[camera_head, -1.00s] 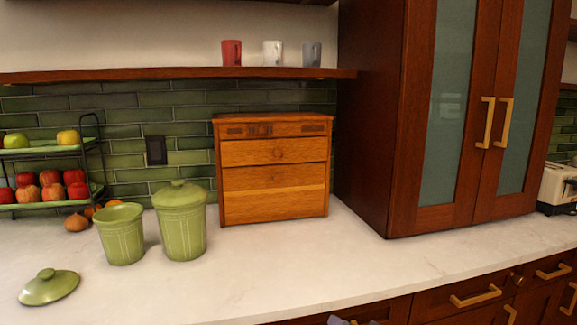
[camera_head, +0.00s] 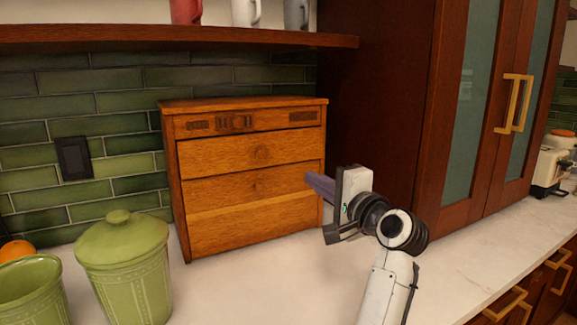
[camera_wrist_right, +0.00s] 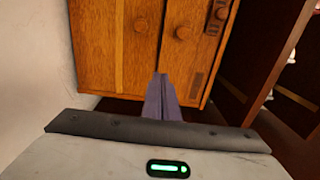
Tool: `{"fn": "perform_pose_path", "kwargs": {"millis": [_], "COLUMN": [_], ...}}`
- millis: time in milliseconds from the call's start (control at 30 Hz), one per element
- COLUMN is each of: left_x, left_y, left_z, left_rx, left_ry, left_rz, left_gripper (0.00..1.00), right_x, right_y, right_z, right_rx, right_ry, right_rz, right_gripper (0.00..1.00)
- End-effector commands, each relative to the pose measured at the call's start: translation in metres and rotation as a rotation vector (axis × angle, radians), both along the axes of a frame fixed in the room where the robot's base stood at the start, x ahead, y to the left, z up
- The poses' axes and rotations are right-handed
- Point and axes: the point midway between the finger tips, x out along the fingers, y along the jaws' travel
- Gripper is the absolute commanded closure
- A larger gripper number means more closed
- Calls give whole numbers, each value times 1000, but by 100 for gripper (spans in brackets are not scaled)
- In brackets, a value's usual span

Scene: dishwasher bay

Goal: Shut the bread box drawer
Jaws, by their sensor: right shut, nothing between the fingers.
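The wooden bread box (camera_head: 250,160) stands on the counter against the green tiles. It also shows in the right wrist view (camera_wrist_right: 135,50). Its upper drawer (camera_head: 230,156) and lower drawer (camera_head: 225,187) each have a round knob, and a lighter band runs below the lower knob. I cannot tell how far any drawer stands out. My right gripper (camera_head: 310,181) is shut and empty, its purple fingers pointing at the right part of the box front. In the right wrist view the fingertips (camera_wrist_right: 160,76) overlap the front; contact is unclear. My left gripper is out of view.
A lidded green canister (camera_head: 125,265) and an open green canister (camera_head: 30,290) stand left of the box. A tall dark cabinet (camera_head: 375,100) rises to the right. A shelf with mugs (camera_head: 180,36) hangs above. The counter (camera_head: 260,280) in front is clear.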

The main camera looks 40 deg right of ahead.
Motion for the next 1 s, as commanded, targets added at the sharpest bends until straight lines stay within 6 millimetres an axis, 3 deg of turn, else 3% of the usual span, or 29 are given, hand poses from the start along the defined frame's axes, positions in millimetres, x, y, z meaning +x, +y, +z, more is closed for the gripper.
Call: {"fn": "perform_pose_path", "kwargs": {"millis": [200,433,633,1000], "left_x": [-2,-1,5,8], "left_y": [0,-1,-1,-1], "left_z": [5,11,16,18], "left_rx": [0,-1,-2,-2], "left_ry": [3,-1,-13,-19], "left_rz": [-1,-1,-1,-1], "left_gripper": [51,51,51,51], "right_x": [49,87,101,103], "right_y": [-11,-20,-24,-25], "right_z": [1,1,0,0], "right_rx": [-1,-2,-3,-4], "right_ry": [2,1,2,2], "right_rz": [2,1,0,-1], "right_gripper": [100,100,100,100]}}
